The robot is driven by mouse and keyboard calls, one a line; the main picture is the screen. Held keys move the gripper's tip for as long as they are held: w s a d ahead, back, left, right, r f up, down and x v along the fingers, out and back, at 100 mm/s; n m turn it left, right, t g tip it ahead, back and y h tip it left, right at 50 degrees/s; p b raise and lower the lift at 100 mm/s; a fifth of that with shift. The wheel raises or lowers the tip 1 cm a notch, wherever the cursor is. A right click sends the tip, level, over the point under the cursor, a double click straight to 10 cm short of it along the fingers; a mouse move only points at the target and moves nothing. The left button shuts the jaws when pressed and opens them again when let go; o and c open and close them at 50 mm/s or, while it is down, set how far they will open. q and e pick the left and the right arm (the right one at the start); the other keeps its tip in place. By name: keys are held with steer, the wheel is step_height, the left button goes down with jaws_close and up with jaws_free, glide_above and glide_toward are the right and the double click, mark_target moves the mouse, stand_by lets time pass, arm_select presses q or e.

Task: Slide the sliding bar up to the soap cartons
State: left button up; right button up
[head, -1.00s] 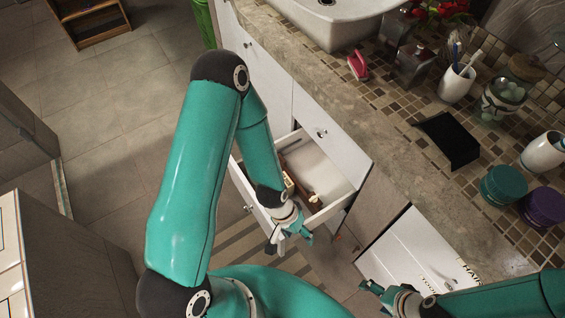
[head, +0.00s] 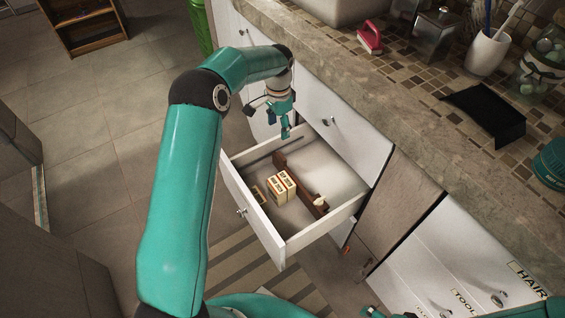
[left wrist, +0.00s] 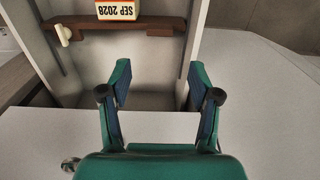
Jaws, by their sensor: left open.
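The sliding bar (head: 296,182) is a dark brown wooden bar with a cream knob (head: 319,203), lying across the inside of the open white drawer (head: 286,240). The soap cartons (head: 280,188), cream with dark print, stand on the bar's left side; I cannot tell if they touch it. My left gripper (head: 285,131) is open and empty, above the drawer's far end and clear of the bar. In the left wrist view, its fingers (left wrist: 160,85) are apart, with the bar (left wrist: 120,25) and a carton marked SEP 2028 (left wrist: 117,10) beyond them. Only a tip of my right gripper (head: 371,312) shows.
A stone counter (head: 370,105) runs above the drawer, holding a pink iron-shaped item (head: 369,38), a toothbrush cup (head: 487,52) and a black tray (head: 487,115). A labelled white drawer (head: 430,265) is at lower right. The drawer's right part is empty.

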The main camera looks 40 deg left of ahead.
mark_target(279, 158)
arm_select(q)
step_height(279, 158, down, 16)
steer(key=shift+r+b, duration=0.1)
steer(key=shift+b, duration=0.85)
steer(key=shift+d, duration=0.1)
jaws_close()
steer(key=shift+s, duration=0.15)
